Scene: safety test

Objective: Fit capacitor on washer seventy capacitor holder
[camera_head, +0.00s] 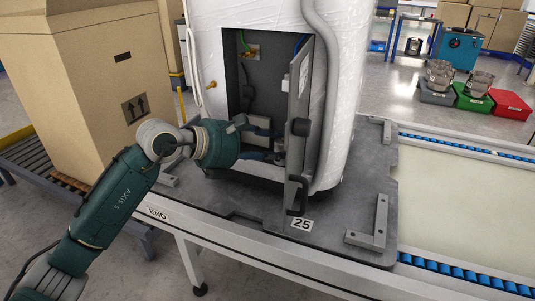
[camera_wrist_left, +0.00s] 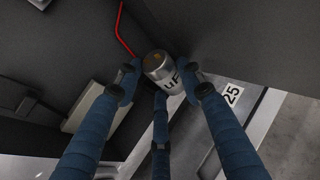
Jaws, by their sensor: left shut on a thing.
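My left gripper (camera_head: 278,146) reaches into the open lower compartment of a white washer (camera_head: 350,100). In the left wrist view the fingers of this gripper (camera_wrist_left: 163,80) are closed around a silver cylindrical capacitor (camera_wrist_left: 157,63) with dark lettering. In the head view the capacitor cannot be made out clearly. A red wire (camera_wrist_left: 122,30) runs along the dark compartment wall beyond the capacitor. I cannot make out a capacitor holder for certain. The plate label (camera_head: 302,224) under the washer reads 25; no number seventy shows. My right gripper is not in view.
The grey door (camera_head: 298,110) stands open just right of my gripper, with a thick grey hose (camera_head: 326,90) beside it. A large cardboard box (camera_head: 85,75) stands close on the left. The grey base plate (camera_head: 340,215) carries metal brackets.

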